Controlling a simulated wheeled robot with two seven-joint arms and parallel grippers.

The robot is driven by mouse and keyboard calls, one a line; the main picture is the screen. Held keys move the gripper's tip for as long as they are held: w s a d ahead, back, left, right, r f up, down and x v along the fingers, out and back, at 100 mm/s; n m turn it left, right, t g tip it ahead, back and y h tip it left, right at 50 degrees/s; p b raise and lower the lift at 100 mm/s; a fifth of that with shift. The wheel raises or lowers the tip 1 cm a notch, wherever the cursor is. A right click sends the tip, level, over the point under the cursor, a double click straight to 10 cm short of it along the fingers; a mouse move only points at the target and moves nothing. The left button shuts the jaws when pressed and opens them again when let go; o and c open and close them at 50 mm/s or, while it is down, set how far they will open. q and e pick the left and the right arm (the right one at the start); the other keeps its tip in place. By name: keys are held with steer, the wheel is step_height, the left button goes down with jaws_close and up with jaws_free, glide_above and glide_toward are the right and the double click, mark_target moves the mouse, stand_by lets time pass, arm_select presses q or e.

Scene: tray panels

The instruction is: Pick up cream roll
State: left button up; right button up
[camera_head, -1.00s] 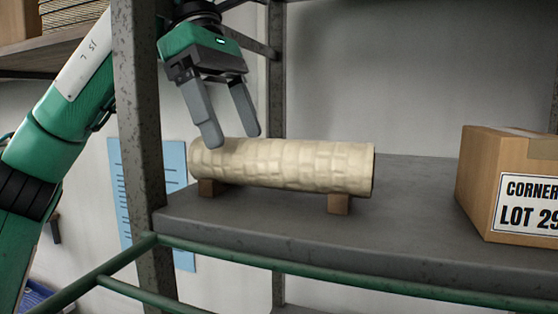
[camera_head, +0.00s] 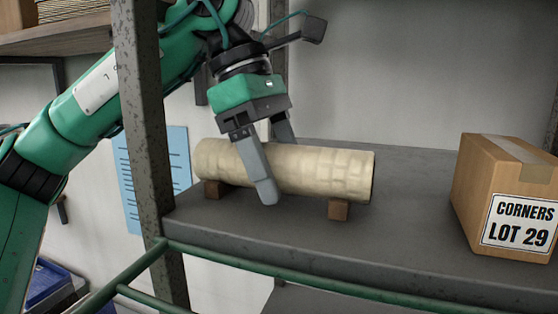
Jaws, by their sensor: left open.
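The cream roll (camera_head: 325,172) has a brick-like pattern and lies sideways on two small wooden blocks, the left block (camera_head: 214,189) and the right block (camera_head: 339,209), on a grey shelf. My left gripper (camera_head: 277,172) points down over the roll, left of its middle. It is open. One finger is in front of the roll and hides a strip of it; the other goes down behind it, its tip hidden. I cannot tell whether the fingers touch the roll. My right gripper is not in view.
The grey shelf (camera_head: 400,230) has free room between the roll and a cardboard box (camera_head: 480,190) labelled "CORNERS LOT 29" at the right. A metal post (camera_head: 145,130) stands at the left, close to my left arm. A green rail (camera_head: 300,268) runs along the shelf front.

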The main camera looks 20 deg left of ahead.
arm_select(q)
steer(key=c, duration=1.4)
steer(key=shift+o, duration=0.2)
steer(key=shift+r, duration=0.1)
